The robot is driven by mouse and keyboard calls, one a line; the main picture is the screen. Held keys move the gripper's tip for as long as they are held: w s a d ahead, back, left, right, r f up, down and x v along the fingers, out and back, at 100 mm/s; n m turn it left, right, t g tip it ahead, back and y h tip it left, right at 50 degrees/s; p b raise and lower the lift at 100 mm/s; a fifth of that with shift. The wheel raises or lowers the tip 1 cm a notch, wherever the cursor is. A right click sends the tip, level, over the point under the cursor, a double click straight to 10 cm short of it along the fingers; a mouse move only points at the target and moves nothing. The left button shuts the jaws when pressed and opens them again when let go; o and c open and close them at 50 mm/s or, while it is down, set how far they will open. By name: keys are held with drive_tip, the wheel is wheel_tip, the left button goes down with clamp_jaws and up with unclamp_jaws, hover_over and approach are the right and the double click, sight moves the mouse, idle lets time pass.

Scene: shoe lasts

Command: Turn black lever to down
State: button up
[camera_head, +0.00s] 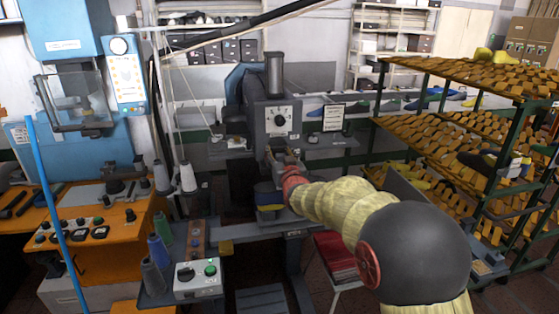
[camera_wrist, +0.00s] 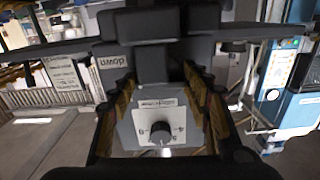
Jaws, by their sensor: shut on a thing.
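The grey machine (camera_head: 270,108) stands in the middle of the head view, with a round dial on its front. My gripper (camera_head: 279,160) is at the machine's front, just below the dial. In the wrist view my gripper (camera_wrist: 162,82) has its two fingers on either side of the dial plate, with their tips closed in on the dark block of the black lever (camera_wrist: 148,58). A label reading "down" (camera_wrist: 114,62) appears upside down beside the lever. In the head view the gripper hides the lever, and its exact angle cannot be told.
The dial knob (camera_wrist: 160,133) is close to my fingers. A control box (camera_head: 198,277) and thread cones (camera_head: 187,177) stand left of the machine. A green rack (camera_head: 470,125) of shoe lasts stands at the right. A red stack (camera_head: 336,257) lies below my arm.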

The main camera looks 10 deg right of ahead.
drive_tip(key=m+b, duration=0.3)
drive_tip(key=m, duration=0.1)
drive_tip(key=shift+a, duration=0.1)
drive_tip(key=shift+m+b, duration=0.6)
drive_tip(key=shift+m, duration=0.5)
drive_tip(key=shift+r, duration=0.1)
drive_tip(key=o, duration=1.1)
drive_tip(key=shift+c, duration=0.2)
drive_tip(key=shift+o, duration=0.5)
drive_tip(key=s, duration=1.2)
